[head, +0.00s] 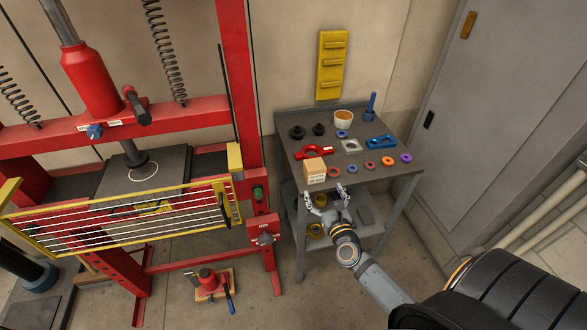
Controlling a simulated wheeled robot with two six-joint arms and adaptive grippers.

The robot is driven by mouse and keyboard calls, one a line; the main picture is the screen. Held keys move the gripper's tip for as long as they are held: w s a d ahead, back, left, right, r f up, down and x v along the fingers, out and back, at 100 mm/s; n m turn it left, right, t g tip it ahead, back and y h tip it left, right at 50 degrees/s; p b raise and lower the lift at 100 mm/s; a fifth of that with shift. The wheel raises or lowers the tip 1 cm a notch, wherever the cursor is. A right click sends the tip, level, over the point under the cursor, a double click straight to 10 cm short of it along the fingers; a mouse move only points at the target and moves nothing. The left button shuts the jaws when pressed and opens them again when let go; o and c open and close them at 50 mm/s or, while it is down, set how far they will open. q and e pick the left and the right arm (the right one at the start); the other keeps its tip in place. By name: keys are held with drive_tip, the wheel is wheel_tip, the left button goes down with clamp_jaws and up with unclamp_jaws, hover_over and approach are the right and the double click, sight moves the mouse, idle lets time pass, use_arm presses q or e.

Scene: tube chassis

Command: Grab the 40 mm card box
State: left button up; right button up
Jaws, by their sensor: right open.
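The card box (315,171) is a small tan cardboard box with a pale printed label on its front face. It stands upright at the front left corner of the grey table. My right gripper (324,196) is in front of the table's front edge, just below and slightly right of the box. Its fingers are spread, it is empty, and it looks apart from the box. My left gripper does not show.
The grey table (293,152) also holds a red clamp-like part (313,152), a blue block (381,142), a cup (343,119), black parts and several coloured rings. A lower shelf lies under it. A red press frame (238,90) stands close on the left.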

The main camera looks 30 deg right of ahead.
sight(314, 167)
drive_tip(key=shift+m, duration=0.3)
drive_tip(key=x, duration=1.1)
drive_tip(key=shift+d+r, duration=0.1)
drive_tip(key=shift+r, duration=0.3)
drive_tip(key=shift+s, duration=0.2)
drive_tip(key=shift+c, duration=0.3)
drive_tip(key=shift+r, duration=0.1)
drive_tip(key=shift+c, duration=1.1)
drive_tip(key=c, duration=1.2)
